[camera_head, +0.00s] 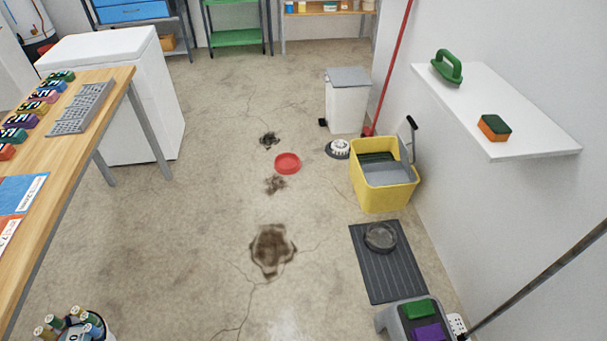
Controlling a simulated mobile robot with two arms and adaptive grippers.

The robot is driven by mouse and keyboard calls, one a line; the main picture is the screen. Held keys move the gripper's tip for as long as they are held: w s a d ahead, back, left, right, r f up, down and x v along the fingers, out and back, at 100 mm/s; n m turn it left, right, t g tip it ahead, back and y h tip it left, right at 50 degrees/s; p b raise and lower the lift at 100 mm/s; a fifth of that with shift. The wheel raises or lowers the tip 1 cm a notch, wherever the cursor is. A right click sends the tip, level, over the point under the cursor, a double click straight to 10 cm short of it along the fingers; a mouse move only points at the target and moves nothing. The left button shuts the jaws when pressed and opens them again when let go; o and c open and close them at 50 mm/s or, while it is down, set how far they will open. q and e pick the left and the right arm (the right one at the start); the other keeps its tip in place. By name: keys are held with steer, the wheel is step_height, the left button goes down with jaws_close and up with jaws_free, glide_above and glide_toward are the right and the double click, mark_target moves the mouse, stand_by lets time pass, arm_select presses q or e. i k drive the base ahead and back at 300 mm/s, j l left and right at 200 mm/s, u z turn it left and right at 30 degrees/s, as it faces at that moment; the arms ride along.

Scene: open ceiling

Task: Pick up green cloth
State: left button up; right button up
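A green folded cloth (418,309) lies on top of a small grey step stool (388,320) at the bottom right. A purple folded cloth (430,332) lies on the same stool, just in front of the green one and close to it. The lower part of the stool is cut off by the picture's bottom edge. Neither of my grippers is in view.
A dark ribbed mat (377,285) with a round grey bowl lies behind the stool. A yellow mop bucket (383,199) stands beyond it. A white shelf (540,142) juts from the right wall. A wooden table (110,95) runs along the left.

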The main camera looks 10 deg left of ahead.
mark_target(422, 309)
steer(key=z, duration=1.15)
